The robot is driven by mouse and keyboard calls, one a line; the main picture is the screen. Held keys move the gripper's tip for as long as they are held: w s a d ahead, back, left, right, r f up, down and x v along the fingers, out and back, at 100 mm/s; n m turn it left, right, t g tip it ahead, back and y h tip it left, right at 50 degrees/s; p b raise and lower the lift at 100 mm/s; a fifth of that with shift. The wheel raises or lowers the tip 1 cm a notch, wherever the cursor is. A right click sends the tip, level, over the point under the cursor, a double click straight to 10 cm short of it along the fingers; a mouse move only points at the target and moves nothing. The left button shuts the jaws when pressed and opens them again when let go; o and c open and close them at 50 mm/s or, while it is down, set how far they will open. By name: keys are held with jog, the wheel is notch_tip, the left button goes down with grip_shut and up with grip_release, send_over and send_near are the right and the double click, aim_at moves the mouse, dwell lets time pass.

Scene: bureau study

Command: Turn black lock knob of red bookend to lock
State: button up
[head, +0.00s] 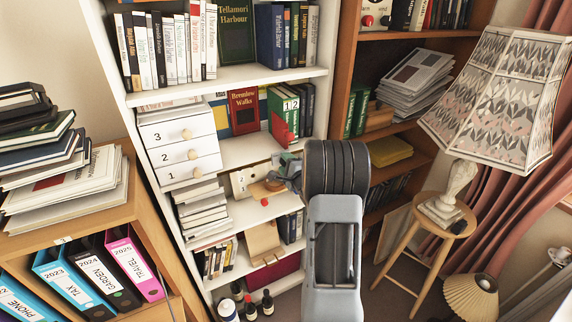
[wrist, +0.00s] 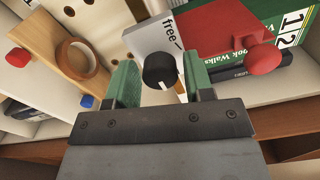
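The red bookend (wrist: 222,32) stands against books in the wrist view, with a red knob (wrist: 262,58) on its right. The black lock knob (wrist: 160,70) with a white pointer line sits in front of a light plate marked "free" (wrist: 172,38). The pointer line is toward the lower right of the knob. In the head view the red bookend (head: 284,128) is on the white shelf, and the black knob cannot be made out. My gripper (wrist: 158,87) is open, its green fingers on either side of the black knob; contact cannot be told. My gripper also shows in the head view (head: 282,172).
Green books (wrist: 282,22) stand behind the bookend.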

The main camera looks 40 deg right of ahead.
jog(key=shift+o, duration=0.8)
jog(key=s+a+b, duration=0.2)
jog(key=s, duration=1.1)
jog(key=shift+s, duration=0.35)
